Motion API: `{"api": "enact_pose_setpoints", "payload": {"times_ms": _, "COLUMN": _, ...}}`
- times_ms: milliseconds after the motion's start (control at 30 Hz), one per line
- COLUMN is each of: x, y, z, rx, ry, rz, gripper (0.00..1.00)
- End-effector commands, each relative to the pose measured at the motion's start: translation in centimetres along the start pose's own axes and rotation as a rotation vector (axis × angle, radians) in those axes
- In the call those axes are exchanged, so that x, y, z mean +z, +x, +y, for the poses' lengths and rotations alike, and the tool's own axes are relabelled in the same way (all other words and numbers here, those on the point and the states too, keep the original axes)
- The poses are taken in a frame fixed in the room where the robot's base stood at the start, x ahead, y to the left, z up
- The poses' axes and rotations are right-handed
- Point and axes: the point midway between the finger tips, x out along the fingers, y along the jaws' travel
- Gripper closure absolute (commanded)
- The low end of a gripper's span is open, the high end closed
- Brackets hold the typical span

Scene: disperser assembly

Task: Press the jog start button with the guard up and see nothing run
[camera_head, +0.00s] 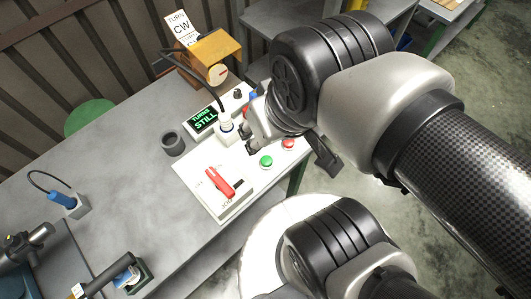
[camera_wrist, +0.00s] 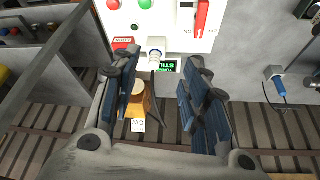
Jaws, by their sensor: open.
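A pale control panel (camera_head: 228,205) lies on the grey bench, with a green button (camera_head: 266,161) and a red button (camera_head: 288,143) near its right edge. Which button is the jog start is not readable. A small display (camera_head: 203,120) shows green text with the word STILL; it also shows in the wrist view (camera_wrist: 168,65). The guard cannot be clearly told apart. My gripper (camera_wrist: 158,78) is open and empty, its fingers apart over the panel's far part in the wrist view. The green button (camera_wrist: 145,3) is at that view's top edge, beyond the fingertips.
A red lever (camera_head: 220,182) stands on the panel. A white capped fitting (camera_head: 226,126) with a black cable rises near the display. A dark ring (camera_head: 172,143) sits beside the panel. A yellow box (camera_head: 205,60) with a dial stands behind. The bench's left middle is clear.

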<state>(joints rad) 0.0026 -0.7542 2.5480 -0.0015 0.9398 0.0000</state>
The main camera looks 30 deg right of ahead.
Motion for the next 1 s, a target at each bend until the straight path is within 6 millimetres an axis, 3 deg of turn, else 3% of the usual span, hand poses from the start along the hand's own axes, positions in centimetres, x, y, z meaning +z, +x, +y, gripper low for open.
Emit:
{"api": "enact_pose_setpoints", "payload": {"times_ms": 100, "x": 0.00, "y": 0.00, "z": 0.00, "rx": 0.000, "ry": 0.000, "rz": 0.000, "gripper": 0.60}}
{"api": "enact_pose_setpoints", "payload": {"times_ms": 700, "x": 0.00, "y": 0.00, "z": 0.00, "rx": 0.000, "ry": 0.000, "rz": 0.000, "gripper": 1.00}}
{"api": "enact_pose_setpoints", "payload": {"times_ms": 1000, "x": 0.00, "y": 0.00, "z": 0.00, "rx": 0.000, "ry": 0.000, "rz": 0.000, "gripper": 1.00}}
